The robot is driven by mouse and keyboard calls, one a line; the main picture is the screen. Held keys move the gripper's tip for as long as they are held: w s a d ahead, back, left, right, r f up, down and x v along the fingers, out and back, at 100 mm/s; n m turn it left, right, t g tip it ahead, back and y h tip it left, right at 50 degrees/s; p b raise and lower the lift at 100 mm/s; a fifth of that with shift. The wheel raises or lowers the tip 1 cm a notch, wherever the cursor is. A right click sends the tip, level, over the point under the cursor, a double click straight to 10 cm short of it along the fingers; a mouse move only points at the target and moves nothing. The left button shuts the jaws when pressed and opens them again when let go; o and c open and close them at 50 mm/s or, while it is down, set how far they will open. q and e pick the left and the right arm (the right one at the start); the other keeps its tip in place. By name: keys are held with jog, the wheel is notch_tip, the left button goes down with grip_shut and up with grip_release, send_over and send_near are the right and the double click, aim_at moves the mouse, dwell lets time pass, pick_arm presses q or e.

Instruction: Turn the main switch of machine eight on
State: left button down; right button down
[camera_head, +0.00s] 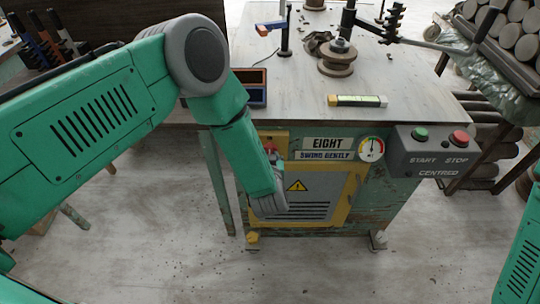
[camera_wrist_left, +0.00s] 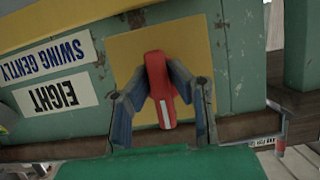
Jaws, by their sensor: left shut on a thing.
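The main switch is a red lever (camera_wrist_left: 157,78) with a white stripe, on a yellow plate (camera_wrist_left: 120,45) on the front of the green machine. The "EIGHT" sign (camera_head: 326,143) is beside it, and shows upside down in the left wrist view (camera_wrist_left: 55,96). In the left wrist view the lever runs roughly up and down the picture, across the sign's lettering. My left gripper (camera_wrist_left: 158,88) is shut on the lever, one finger on each side. In the head view only a bit of red (camera_head: 270,148) shows; my arm hides most of the switch. My right gripper is out of view.
A "SWING GENTLY" label (camera_head: 325,155) and a round gauge (camera_head: 371,149) are right of the switch. A grey box (camera_head: 436,165) with green START and red STOP buttons juts out further right. The tabletop (camera_head: 300,80) holds a spool (camera_head: 338,62) and a level (camera_head: 357,101).

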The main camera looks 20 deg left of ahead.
pick_arm(q)
jog(key=shift+w+r, duration=0.1)
jog(key=shift+w, duration=0.05)
jog(key=c, duration=1.5)
grip_release()
jog(key=shift+c, duration=0.2)
jog(key=v, duration=1.2)
jog(key=shift+f, duration=0.25)
jog(key=shift+d, duration=0.1)
